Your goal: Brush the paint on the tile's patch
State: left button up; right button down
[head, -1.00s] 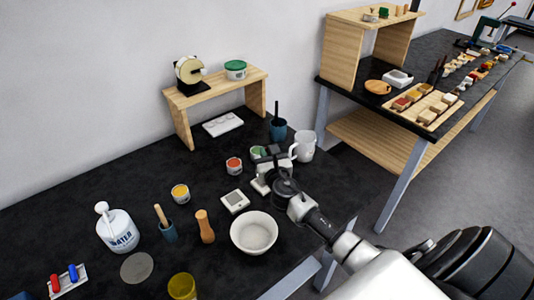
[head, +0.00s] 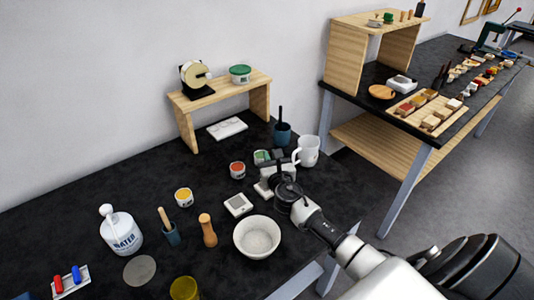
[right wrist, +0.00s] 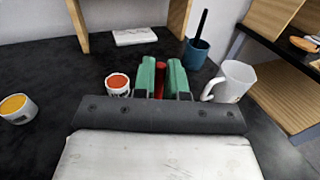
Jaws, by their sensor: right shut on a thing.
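My right gripper (head: 276,160) is beside the paint pots, its green fingers (right wrist: 161,78) shut on a thin red thing (right wrist: 160,80), mostly hidden between them. A red paint pot (head: 237,170) stands just left of it, also in the right wrist view (right wrist: 118,84). A green-topped thing (head: 261,157) shows behind the gripper, partly hidden. A yellow paint pot (head: 184,197) stands further left. A white slab (head: 227,128) with faint marks lies under the small shelf. A white square piece (head: 238,205) with a grey patch lies by the bowl; which one is the tile I cannot tell. My left gripper is out of view.
A blue cup (head: 282,135) with a dark handle and a white mug (head: 308,152) stand behind the gripper. Black table top is free around the slab.

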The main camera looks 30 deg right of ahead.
jog(key=shift+r+p, duration=0.1)
jog(key=shift+p, duration=0.25)
dwell(2.7)
notch_tip(320, 180, up, 6)
jog(key=p, duration=0.6)
dwell(0.3)
